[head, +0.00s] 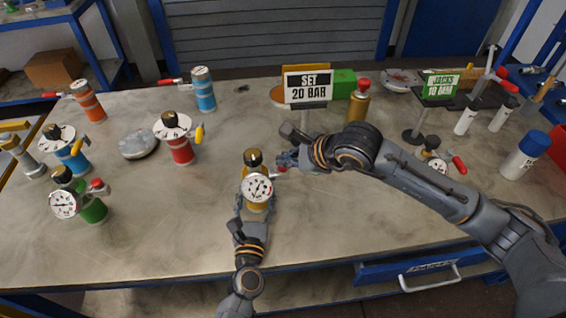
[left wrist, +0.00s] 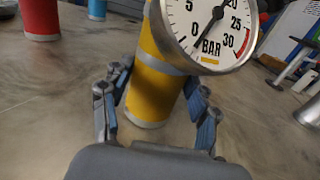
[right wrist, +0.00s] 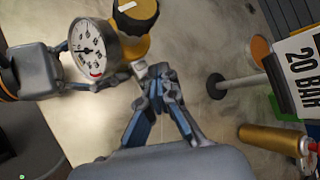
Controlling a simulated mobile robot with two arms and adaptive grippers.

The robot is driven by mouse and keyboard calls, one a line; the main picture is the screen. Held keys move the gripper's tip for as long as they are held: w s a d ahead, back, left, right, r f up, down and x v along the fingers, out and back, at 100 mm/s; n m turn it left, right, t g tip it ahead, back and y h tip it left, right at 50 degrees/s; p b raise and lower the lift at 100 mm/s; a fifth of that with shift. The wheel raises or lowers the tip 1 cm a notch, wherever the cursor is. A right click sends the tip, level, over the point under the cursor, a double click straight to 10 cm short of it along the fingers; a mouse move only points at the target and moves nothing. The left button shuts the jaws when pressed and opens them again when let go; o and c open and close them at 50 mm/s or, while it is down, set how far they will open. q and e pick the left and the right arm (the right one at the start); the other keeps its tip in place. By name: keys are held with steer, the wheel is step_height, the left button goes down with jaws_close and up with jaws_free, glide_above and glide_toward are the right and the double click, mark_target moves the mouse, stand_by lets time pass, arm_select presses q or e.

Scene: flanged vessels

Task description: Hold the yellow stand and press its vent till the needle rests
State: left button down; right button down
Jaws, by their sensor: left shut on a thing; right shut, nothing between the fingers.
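The yellow stand (head: 257,207) stands upright near the table's front middle, with a round white gauge (head: 257,188) and a black knob (head: 253,157). My left gripper (head: 252,212) is shut around its yellow body, which fills the space between the fingers in the left wrist view (left wrist: 152,95). The gauge needle points low, near 0, in the left wrist view. My right gripper (head: 287,160) is shut and empty, its tips close beside the stand's vent side (right wrist: 139,70). I cannot tell whether they touch the vent; the fingers partly hide it.
A sign (head: 308,87) reads "SET 20 BAR" behind the stand; a green sign (head: 440,87) stands at right. A red vessel (head: 181,150), a green one (head: 93,210) and a blue one (head: 72,155) stand left. A gold cylinder (head: 358,105) stands behind my right arm.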

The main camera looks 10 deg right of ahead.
steer(key=shift+r, duration=0.9)
steer(key=shift+r, duration=2.55)
stand_by(0.7)
step_height(320, 180, up, 4)
steer(key=shift+f, duration=0.1)
steer(key=shift+f, duration=0.1)
steer(key=shift+f, duration=4.35)
